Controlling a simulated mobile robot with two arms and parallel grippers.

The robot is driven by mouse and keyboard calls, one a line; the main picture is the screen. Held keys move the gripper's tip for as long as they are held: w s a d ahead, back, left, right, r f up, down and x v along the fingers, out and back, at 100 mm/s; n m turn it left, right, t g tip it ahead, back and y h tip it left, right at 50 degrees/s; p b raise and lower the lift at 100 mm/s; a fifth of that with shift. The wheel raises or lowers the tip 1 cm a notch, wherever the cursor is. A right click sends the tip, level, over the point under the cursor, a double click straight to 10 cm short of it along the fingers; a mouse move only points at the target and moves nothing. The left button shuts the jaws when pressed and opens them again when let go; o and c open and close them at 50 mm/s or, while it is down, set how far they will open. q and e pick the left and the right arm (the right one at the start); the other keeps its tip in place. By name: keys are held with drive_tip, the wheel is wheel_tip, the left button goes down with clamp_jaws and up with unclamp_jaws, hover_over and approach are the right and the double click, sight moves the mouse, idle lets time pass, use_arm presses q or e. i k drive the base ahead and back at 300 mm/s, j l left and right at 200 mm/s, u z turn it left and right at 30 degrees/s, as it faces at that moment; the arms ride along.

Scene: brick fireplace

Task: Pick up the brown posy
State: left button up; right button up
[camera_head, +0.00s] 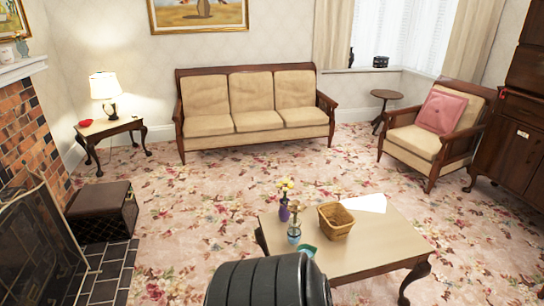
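On the low coffee table (370,242) stand two small vases with flowers, near its left end. The rear one is a purple vase (284,213) with yellow flowers (285,185). The front one is a bluish glass vase (294,235) with a small pale yellow-brown posy (294,210). I cannot tell for sure which is the brown posy; no clearly brown flowers show. Neither of my grippers is in view. A black ribbed part at the bottom centre hides the table's near left corner.
A wicker basket (336,222), white paper (364,203) and a teal item (308,250) are also on the table. Behind stand a sofa (252,104) and an armchair (415,140). A fireplace screen (35,245) and a dark box (103,212) are left. Open carpet (200,200) surrounds the table.

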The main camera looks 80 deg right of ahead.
sight(294, 207)
drive_tip(key=k+z, duration=0.1)
drive_tip(key=z, duration=2.8)
